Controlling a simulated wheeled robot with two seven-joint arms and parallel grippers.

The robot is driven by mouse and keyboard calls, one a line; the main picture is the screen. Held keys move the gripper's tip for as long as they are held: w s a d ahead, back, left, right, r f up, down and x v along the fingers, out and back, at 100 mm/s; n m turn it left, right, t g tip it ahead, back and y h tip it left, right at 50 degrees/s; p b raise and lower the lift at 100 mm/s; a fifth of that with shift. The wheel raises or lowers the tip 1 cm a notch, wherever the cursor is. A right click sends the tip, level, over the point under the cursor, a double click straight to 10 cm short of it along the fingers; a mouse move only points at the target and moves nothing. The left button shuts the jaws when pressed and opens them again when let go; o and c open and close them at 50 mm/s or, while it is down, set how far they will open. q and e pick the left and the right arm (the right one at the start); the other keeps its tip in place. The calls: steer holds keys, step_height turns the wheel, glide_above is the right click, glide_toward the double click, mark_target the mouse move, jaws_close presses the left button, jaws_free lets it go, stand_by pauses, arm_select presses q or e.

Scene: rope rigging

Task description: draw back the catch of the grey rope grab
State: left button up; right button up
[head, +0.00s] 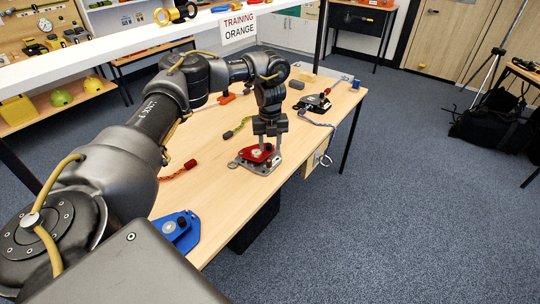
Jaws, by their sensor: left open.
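My left gripper (268,143) points straight down with its fingers apart, just above or around a red device (255,153) on a grey metal plate (261,168). The fingertips overlap the red part in the picture, so I cannot tell whether they touch it. A dark grey device (316,103) with a red knob lies farther back near the right table edge, with a blue-grey rope beside it. It may be the grey rope grab; its catch is too small to make out. My right gripper is out of view.
The wooden table (205,145) also bears a blue device (178,229) at the near left, a red-ended rope (178,171), a green rope piece (237,127) and an orange piece (227,98). A white beam (150,38) crosses above.

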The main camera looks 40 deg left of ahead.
arm_select(q)
step_height(320, 180, up, 4)
steer(key=shift+f+p, duration=0.2)
steer(key=shift+p, duration=0.1)
steer(key=shift+r, duration=0.1)
stand_by(0.3)
